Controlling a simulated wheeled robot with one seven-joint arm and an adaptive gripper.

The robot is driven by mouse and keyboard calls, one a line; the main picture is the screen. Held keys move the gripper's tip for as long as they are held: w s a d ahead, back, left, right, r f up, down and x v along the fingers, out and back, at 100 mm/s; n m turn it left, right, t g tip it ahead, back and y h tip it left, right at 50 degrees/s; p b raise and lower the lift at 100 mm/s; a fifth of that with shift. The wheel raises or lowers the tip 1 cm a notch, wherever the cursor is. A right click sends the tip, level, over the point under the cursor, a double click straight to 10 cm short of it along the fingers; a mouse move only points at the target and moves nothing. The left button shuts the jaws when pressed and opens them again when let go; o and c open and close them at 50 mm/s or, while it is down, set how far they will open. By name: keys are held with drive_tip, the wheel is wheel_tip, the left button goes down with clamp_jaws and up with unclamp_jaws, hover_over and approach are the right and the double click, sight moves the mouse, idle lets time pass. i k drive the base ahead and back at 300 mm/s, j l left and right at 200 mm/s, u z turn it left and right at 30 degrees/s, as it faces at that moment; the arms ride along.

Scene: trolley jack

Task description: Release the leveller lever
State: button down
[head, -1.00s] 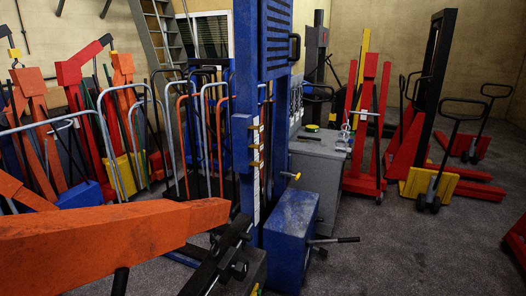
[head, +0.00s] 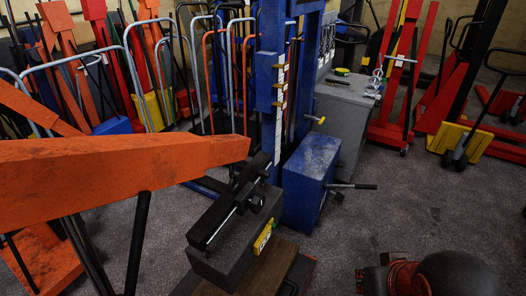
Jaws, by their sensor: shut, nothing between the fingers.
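A lever with a black grip (head: 352,186) sticks out to the right, about level, low on the side of a blue box (head: 311,170). The box is at the foot of a blue upright frame (head: 268,80). I cannot tell for sure that this is the leveller lever. A short yellow-tipped handle (head: 316,119) shows above the box. A dark rounded body with a red part (head: 405,277) is cut off at the bottom right; it may be part of my arm. I cannot make out my gripper's fingers, and nothing touches the lever.
A large orange beam (head: 110,165) crosses the left foreground. A dark clamp-like block (head: 235,225) stands in front of the blue frame. A grey cabinet (head: 342,115) is behind the box. Red lifters (head: 398,75) stand at the back right. The grey floor (head: 430,205) right of the lever is clear.

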sight(264, 173)
drive_tip(key=i+l+u, duration=0.1)
drive_tip(key=l+u, duration=1)
drive_tip(key=l, duration=0.15)
